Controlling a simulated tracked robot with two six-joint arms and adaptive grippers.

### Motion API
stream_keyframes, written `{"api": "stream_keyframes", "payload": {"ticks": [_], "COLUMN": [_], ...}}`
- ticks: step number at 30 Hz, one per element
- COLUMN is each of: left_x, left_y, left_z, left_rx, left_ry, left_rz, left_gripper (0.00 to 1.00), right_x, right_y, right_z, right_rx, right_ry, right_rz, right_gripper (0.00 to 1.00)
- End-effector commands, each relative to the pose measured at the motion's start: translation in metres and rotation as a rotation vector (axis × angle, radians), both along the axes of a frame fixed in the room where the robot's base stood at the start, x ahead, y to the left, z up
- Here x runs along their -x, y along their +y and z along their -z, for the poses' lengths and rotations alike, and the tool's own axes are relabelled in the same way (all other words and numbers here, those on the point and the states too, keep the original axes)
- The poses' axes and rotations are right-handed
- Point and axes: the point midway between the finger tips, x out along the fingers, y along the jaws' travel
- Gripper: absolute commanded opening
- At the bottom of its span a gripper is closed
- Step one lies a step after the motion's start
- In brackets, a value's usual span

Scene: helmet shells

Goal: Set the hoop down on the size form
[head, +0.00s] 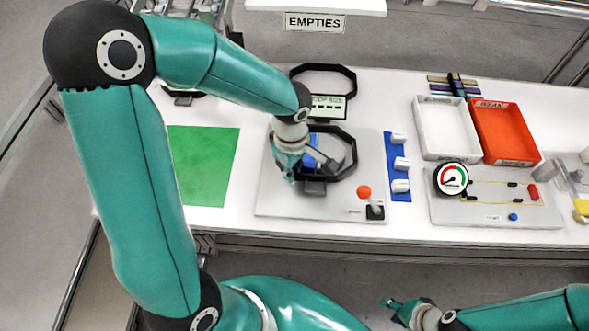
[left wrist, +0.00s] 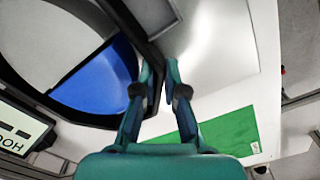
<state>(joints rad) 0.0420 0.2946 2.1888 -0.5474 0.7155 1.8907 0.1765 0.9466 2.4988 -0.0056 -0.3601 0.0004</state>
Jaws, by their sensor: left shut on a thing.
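A black angular hoop (head: 351,147) is over the grey board (head: 275,200) in the head view. In the left wrist view the hoop's dark band (left wrist: 145,38) runs between the fingers. My left gripper (head: 289,172) is shut on the hoop's left side; its fingers (left wrist: 158,78) show close up in the wrist view. A blue piece (head: 311,150), perhaps part of the size form, shows inside the hoop and in the wrist view (left wrist: 98,82). I cannot tell whether the hoop touches it. My right gripper (head: 391,303) is low in the head view, away from the bench; its jaw state is unclear.
Another black frame (head: 352,76) stands behind a hoop size sign (head: 328,107). A green mat (head: 205,160) lies left. A blue strip with white pieces (head: 400,164), a gauge board (head: 490,215), a white tray (head: 424,128) and an orange tray (head: 512,158) are to the right.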

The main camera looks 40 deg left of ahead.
Motion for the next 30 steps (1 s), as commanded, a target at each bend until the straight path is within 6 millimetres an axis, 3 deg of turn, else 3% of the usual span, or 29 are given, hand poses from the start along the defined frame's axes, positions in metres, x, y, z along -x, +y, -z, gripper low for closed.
{"api": "stream_keyframes", "payload": {"ticks": [8, 9, 14, 30], "left_x": [-0.0003, -0.0003, -0.0003, -0.0033], "left_y": [0.0001, 0.0001, 0.0001, 0.0003], "left_z": [0.0056, 0.0054, 0.0046, -0.0024], "left_rx": [0.000, 0.000, 0.000, -0.001], "left_ry": [-0.001, -0.001, -0.001, -0.010], "left_rz": [0.000, 0.000, 0.000, 0.000], "left_gripper": [0.00, 0.12, 0.38, 0.39], "right_x": [0.0001, 0.0001, 0.0000, 0.0000], "right_y": [0.0000, 0.0000, 0.0000, -0.0001], "right_z": [0.0069, 0.0069, 0.0059, 0.0053], "right_rx": [0.000, 0.000, 0.000, 0.000], "right_ry": [0.000, 0.000, 0.000, 0.000], "right_rz": [0.000, 0.000, 0.000, 0.000], "right_gripper": [0.40, 0.40, 0.40, 0.40]}}
